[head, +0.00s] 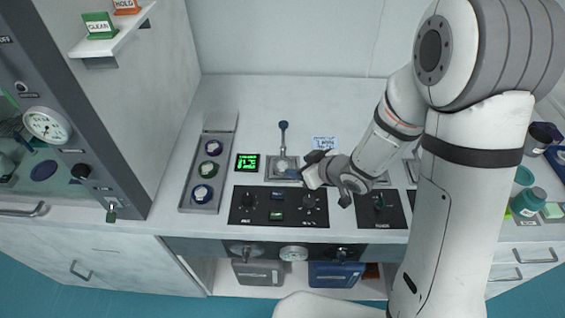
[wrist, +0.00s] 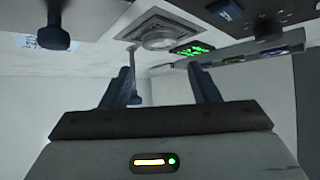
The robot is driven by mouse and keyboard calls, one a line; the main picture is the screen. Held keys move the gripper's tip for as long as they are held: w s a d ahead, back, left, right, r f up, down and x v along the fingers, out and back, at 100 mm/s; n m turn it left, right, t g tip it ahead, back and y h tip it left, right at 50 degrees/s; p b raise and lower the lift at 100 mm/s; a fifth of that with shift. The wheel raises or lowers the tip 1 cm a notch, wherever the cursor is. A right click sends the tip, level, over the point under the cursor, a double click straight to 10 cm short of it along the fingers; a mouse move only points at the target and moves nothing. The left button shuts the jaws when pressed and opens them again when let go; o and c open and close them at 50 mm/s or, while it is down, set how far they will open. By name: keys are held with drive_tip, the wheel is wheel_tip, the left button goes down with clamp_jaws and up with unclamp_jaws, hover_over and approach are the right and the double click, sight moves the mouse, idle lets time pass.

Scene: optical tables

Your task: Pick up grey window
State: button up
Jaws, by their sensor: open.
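No part is plainly marked as the grey window. A pale grey round piece (head: 287,166) sits on a square grey plate at mid-counter, beside a blue-knobbed rod (head: 283,135). In the wrist view a similar grey round piece (wrist: 160,38) shows beyond the fingers, near the top. I cannot tell whether it is the window. My gripper (head: 322,177) is just right of the plate in the head view. In the wrist view my gripper (wrist: 160,68) has its two dark fingers apart, with nothing seen held between them. My arm hides part of the counter on the right.
A grey tray (head: 228,146) with several round coloured-rim parts stands left. A green lit display (head: 247,162) lies beside it. A black control panel (head: 278,206) is in front, and a smaller panel (head: 380,209) is right of it. A tall cabinet (head: 100,150) bounds the left.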

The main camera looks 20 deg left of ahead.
sight(284, 165)
drive_tip(key=shift+p+x, duration=0.5)
drive_tip(key=shift+x, duration=3.4)
drive_tip(key=shift+s+d+f, duration=0.1)
drive_tip(key=shift+d+f, duration=0.05)
drive_tip(key=shift+f, duration=0.05)
drive_tip(key=c, duration=0.6)
